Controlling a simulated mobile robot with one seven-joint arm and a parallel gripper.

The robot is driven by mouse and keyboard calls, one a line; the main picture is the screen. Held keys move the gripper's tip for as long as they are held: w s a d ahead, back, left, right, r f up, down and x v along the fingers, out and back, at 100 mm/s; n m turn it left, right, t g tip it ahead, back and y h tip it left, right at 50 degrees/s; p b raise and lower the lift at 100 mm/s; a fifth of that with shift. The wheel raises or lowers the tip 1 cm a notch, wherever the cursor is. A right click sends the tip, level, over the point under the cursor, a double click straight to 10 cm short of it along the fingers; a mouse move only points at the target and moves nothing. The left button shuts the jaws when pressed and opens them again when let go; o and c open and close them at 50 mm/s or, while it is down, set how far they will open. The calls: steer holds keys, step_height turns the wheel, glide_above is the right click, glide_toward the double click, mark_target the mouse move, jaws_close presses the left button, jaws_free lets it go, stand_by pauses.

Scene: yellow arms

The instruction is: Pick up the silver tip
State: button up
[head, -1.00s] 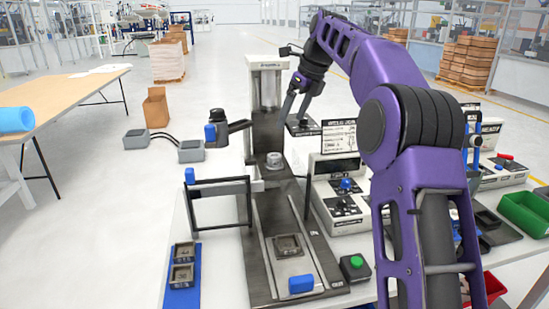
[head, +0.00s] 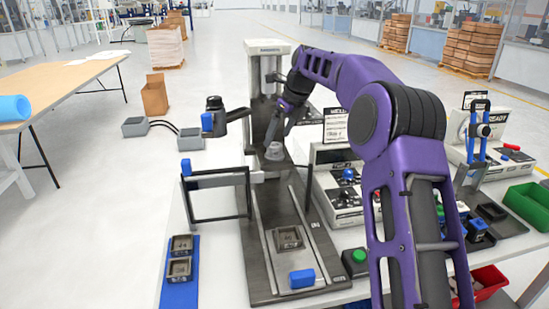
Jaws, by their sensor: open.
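The small silver tip (head: 274,152) sits upright on the dark bed of the press-like machine, at the foot of its column. My gripper (head: 274,135) is open and points down just above and behind the tip in the head view. The fingertips are close to its top. I cannot tell whether they touch it or stand around it.
The machine's column (head: 265,70) stands right behind my gripper. A black frame (head: 217,205) with a blue knob is to the left. A square metal part (head: 289,238) and a blue block (head: 301,279) lie on the bed. Control boxes (head: 345,195) stand close on the right.

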mark_target(275, 145)
steer(key=x, duration=0.5)
steer(key=shift+f, duration=0.2)
steer(key=shift+r, duration=0.1)
jaws_close()
